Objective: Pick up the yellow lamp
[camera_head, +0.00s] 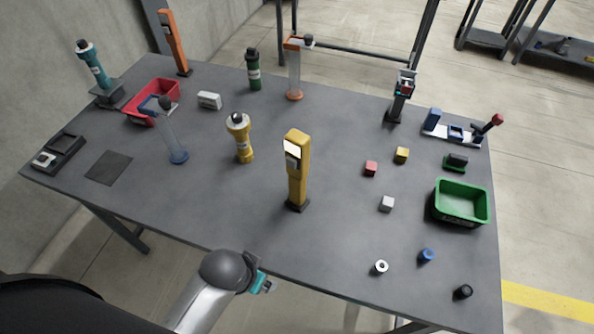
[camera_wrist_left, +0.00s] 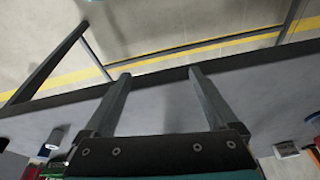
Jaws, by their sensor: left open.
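Two yellow things stand upright on the grey table in the head view. One is a torch-shaped yellow lamp (camera_head: 243,145) with a flared head and dark top, left of centre. The other is a tall yellow post (camera_head: 299,178) with a pale lit panel on a dark base, nearer the front edge. My left gripper (camera_head: 266,286) is low in the head view, in front of the table's front edge and apart from both. In the left wrist view my left gripper (camera_wrist_left: 158,75) has its two fingers spread, with nothing between them. My right gripper is not in view.
The grey table (camera_head: 240,205) has clear room at its front middle. Small cubes and a green bin (camera_head: 461,204) are at right. A red bin (camera_head: 137,117) is at left.

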